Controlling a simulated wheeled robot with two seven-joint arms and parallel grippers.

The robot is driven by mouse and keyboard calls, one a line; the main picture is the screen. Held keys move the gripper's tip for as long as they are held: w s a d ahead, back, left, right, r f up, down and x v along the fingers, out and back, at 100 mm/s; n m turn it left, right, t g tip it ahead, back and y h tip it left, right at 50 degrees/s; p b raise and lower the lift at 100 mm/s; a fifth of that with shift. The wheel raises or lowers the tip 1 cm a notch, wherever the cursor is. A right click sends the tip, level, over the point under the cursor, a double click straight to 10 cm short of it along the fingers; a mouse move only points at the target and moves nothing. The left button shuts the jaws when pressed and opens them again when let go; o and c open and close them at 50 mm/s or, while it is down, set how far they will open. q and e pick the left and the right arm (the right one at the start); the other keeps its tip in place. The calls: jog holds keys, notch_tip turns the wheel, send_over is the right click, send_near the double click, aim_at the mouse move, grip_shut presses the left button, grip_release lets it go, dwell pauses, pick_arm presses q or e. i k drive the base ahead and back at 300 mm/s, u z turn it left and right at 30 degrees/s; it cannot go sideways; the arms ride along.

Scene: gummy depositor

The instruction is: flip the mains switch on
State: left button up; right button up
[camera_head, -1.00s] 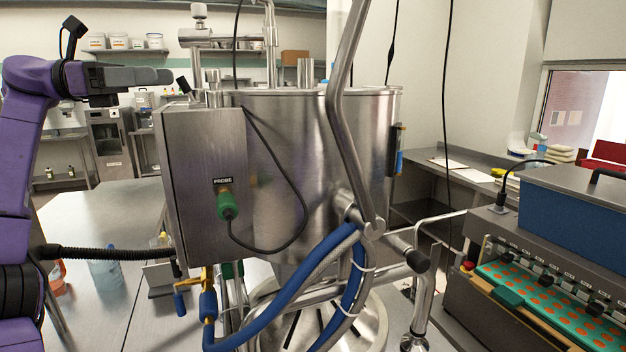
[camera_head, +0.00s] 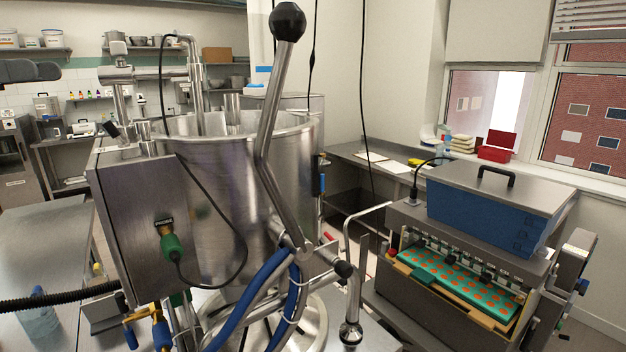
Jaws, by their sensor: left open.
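I cannot make out the mains switch in the head view. A grey metal control box (camera_head: 128,225) is fixed to the left side of a steel kettle (camera_head: 235,170). Its visible face carries a PROBE label and a green plug (camera_head: 172,246) with a black cable. My left gripper (camera_head: 45,71) shows only in part at the upper left edge, its dark jaws level and pointing right. It is open, with nothing seen in it, above and left of the box and apart from it. My right gripper is out of view.
A long steel lever with a black knob (camera_head: 287,20) rises before the kettle. Blue hoses (camera_head: 250,300) hang below it. The depositor with its blue hopper (camera_head: 495,205) and green mould tray (camera_head: 460,278) stands at right. A steel table (camera_head: 45,240) lies at left.

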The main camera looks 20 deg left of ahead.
aim_at(108, 127)
jog(key=u, duration=0.05)
jog(key=k, duration=1.3)
